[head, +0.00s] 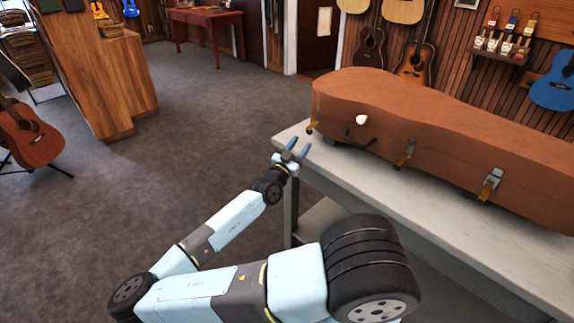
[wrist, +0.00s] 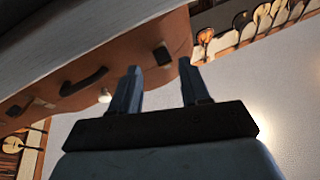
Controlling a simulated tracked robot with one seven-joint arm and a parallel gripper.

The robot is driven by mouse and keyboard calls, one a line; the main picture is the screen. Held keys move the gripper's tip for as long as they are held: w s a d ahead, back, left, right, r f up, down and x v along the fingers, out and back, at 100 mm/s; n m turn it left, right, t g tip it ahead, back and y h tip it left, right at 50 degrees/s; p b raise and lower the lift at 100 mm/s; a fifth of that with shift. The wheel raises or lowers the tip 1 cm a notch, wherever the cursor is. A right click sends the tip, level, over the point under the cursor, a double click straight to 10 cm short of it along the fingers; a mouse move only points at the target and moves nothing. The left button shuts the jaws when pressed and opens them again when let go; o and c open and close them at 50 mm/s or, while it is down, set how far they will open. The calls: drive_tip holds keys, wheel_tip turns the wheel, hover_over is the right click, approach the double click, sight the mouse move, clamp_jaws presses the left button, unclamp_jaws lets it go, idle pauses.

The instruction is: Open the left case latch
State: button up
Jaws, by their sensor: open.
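A brown ukulele case (head: 440,125) lies shut on a grey table. Its left latch (head: 312,127) is a small brassy piece at the case's left end; whether it is fastened is too small to tell. A middle latch (head: 404,152) and a right latch (head: 490,185) sit further along the front. My gripper (head: 297,147) is open and empty, just left of and slightly below the left latch, apart from it. In the wrist view my gripper (wrist: 160,65) has its fingers spread, with the case (wrist: 130,45) behind them and a dark fitting between the fingertips.
The table (head: 440,205) has its left corner just beside my gripper. A dark handle (head: 352,141) and a white knob (head: 362,119) are on the case front. Open carpet lies left of the table. A guitar (head: 28,133) on a stand is far left.

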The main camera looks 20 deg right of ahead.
drive_tip(key=v, duration=0.9)
drive_tip(key=shift+s, duration=0.15)
idle(0.4)
